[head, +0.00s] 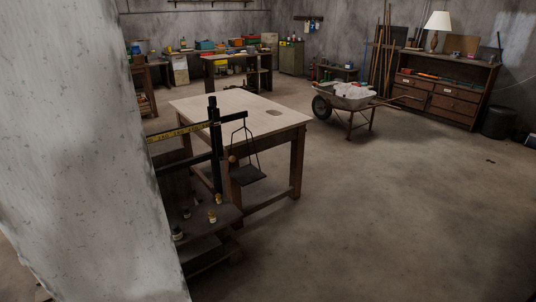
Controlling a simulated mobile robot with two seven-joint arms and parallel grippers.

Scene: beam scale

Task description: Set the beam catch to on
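The beam scale (215,150) stands left of centre in the head view, partly behind a concrete pillar. Its dark post is upright, and the yellow-marked beam (178,133) runs left from it behind the pillar. A dark pan (248,174) hangs from the beam's right end. Several small weights (212,216) stand on the dark stand below. I cannot make out the beam catch or its setting. Neither of my grippers shows in the head view.
The concrete pillar (75,130) fills the left side, close to me. A wooden table (240,112) stands just behind the scale. A wheelbarrow (350,98) and a drawer cabinet (448,92) stand farther back.

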